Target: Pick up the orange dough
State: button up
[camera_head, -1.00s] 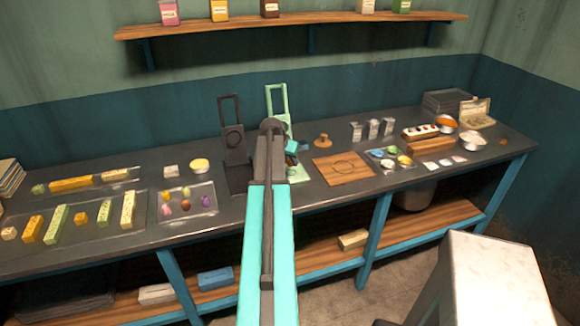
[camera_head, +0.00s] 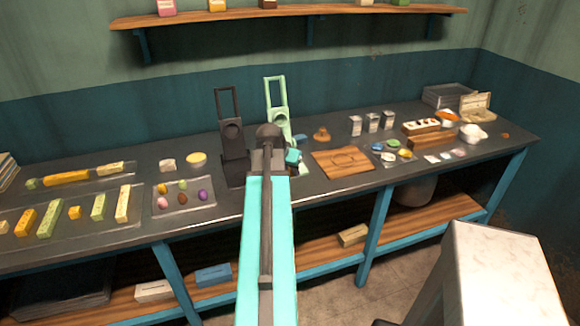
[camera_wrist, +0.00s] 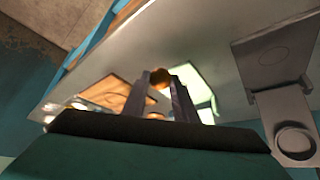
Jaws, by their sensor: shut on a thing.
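The orange dough (camera_wrist: 159,78) is a small rounded lump between the fingertips of my gripper (camera_wrist: 160,84) in the wrist view. The two dark fingers are shut on it, one on each side, and cover part of it. The dough appears held above the dark worktop. In the head view, my arm and teal wrist are near the light green press, and the fingertips and dough cannot be made out there.
The light green press (camera_head: 277,105) and dark grey press (camera_head: 232,140) stand close to my arm. A wooden board (camera_head: 343,162) lies to the right. A clear tray (camera_head: 172,208) with coloured lumps is at left. The worktop (camera_head: 325,202) has bare room along its front.

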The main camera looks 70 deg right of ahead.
aim_at(291, 175)
jog(key=shift+s+a+r+b, duration=0.1)
jog(key=shift+s+a, duration=0.15)
jog(key=shift+a, duration=0.3)
jog(key=shift+s+a+r+b, duration=0.15)
jog(key=shift+s+a, duration=0.1)
jog(key=shift+a, duration=0.35)
jog(key=shift+s+a+f+b, duration=0.1)
jog(key=shift+s+a, duration=0.15)
jog(key=shift+a, duration=0.3)
